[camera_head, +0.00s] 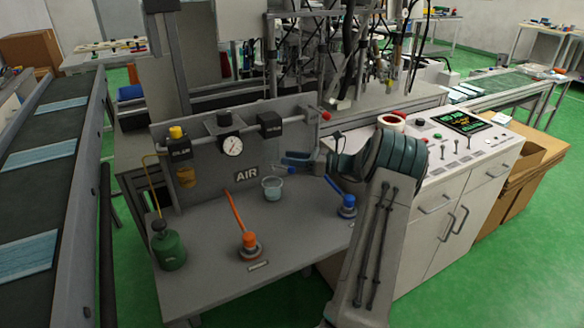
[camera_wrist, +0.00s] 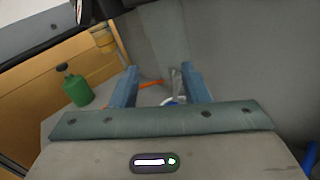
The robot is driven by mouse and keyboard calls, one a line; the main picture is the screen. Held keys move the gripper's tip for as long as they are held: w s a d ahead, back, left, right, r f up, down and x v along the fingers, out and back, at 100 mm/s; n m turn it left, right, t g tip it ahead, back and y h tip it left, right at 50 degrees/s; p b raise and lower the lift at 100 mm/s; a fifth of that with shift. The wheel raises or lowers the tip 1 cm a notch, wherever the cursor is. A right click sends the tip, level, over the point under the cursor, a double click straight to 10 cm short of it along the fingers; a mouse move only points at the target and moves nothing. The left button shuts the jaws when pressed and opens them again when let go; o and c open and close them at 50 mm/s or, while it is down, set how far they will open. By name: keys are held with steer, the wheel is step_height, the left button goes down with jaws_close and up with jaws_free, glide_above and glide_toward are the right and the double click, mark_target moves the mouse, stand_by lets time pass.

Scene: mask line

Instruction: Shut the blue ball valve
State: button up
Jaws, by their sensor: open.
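The blue ball valve (camera_head: 347,207) stands near the right front edge of the grey bench. Its blue handle (camera_head: 334,188) sticks up and to the left. My gripper (camera_head: 285,162) is open and empty above the back of the bench, left of and higher than the blue valve, apart from it. In the wrist view, my two blue-grey fingers (camera_wrist: 159,70) stand wide apart. A small bit of blue shows low between them, but I cannot tell what it is. An orange-handled valve (camera_head: 249,246) stands left of the blue one; its orange handle (camera_wrist: 150,84) shows between my fingers.
A glass beaker (camera_head: 272,190) stands on the bench below my gripper. A green bottle (camera_head: 168,246) is at the left. The panel with a gauge (camera_head: 232,146) and AIR sign rises behind. A control cabinet (camera_head: 440,205) stands right. The front bench is mostly clear.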

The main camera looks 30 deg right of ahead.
steer(key=s+d+r, duration=0.6)
steer(key=s, duration=0.3)
steer(key=shift+s+r+p, duration=0.15)
steer(key=shift+s+p, duration=0.15)
steer(key=shift+p, duration=0.15)
